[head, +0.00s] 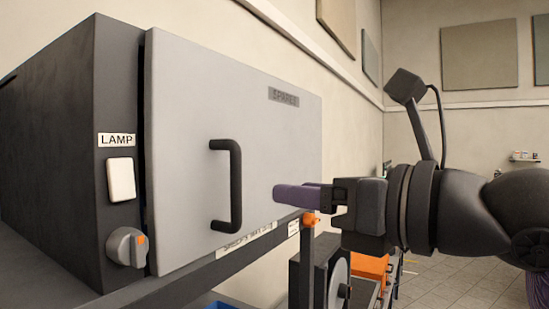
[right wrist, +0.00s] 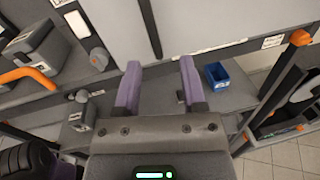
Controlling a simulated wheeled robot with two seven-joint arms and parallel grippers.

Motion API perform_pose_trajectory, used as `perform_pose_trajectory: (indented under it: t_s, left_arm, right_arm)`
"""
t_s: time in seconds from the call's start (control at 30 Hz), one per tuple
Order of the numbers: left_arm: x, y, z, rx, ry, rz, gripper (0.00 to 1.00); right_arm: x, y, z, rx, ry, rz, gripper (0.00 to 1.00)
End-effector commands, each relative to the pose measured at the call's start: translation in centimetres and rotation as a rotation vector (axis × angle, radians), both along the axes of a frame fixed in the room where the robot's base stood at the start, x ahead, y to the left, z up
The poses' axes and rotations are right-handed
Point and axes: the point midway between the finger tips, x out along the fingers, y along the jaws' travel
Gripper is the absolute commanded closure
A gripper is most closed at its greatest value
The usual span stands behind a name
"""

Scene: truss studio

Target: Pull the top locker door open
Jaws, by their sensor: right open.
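The grey locker door (head: 265,130), labelled SPARES, fronts a dark box. A dark gap shows along its left edge; I cannot tell whether it is ajar. Its black upright handle (head: 235,185) sits left of the door's middle. In the right wrist view the handle (right wrist: 150,28) shows as a dark bar above the fingers. My right gripper (head: 288,194) is open and empty, its purple fingers pointing left. It is right of the handle in the head view, apart from it. In the right wrist view its fingers (right wrist: 160,86) are spread.
A LAMP switch (head: 121,179) and a grey knob (head: 126,246) are on the box's left front. An orange-ended bracket (head: 309,222) stands below my right gripper. A blue bin (right wrist: 217,76) sits on a shelf below. Open floor (head: 450,275) lies at right.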

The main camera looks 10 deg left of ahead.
Motion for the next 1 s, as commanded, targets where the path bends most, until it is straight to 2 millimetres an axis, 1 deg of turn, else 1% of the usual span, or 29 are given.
perform_pose_trajectory:
  t_s: [0.03,0.1,0.17,0.33,0.4,0.5,0.63,0.87,0.97,1.0]
  left_arm:
    - [0.0,0.0,0.8,0.000,0.000,0.000,0.41]
    - [0.0,0.0,1.1,0.000,0.000,0.001,0.41]
    - [-0.1,0.0,1.6,0.001,0.003,0.001,0.41]
    - [-1.0,0.1,4.2,0.003,0.020,0.001,0.41]
    - [-1.1,0.1,5.2,0.004,0.022,0.001,0.41]
    - [-0.9,0.2,6.2,0.003,0.020,0.000,0.41]
    - [-0.5,0.1,6.6,0.003,0.012,0.000,0.41]
    - [-0.4,0.1,6.5,0.002,0.008,0.000,0.41]
    - [-0.4,0.1,6.5,0.002,0.008,-0.001,0.41]
    - [-0.4,0.1,6.5,0.002,0.008,-0.001,0.41]
  right_arm:
    - [-0.5,0.0,1.4,-0.024,-0.045,-0.022,0.47]
    - [-0.6,0.2,1.8,-0.037,-0.072,-0.038,0.47]
    - [-0.1,1.0,1.9,-0.039,-0.072,-0.041,0.47]
    - [2.0,4.5,2.1,-0.038,-0.068,-0.037,0.47]
    - [2.8,5.9,2.0,-0.037,-0.068,-0.037,0.47]
    - [3.7,7.3,1.9,-0.035,-0.068,-0.037,0.47]
    - [4.3,8.3,1.6,-0.035,-0.070,-0.038,0.47]
    - [4.4,8.4,1.3,-0.035,-0.071,-0.038,0.47]
    - [4.4,8.4,1.3,-0.035,-0.070,-0.038,0.66]
    - [4.4,8.4,1.3,-0.035,-0.070,-0.038,0.75]
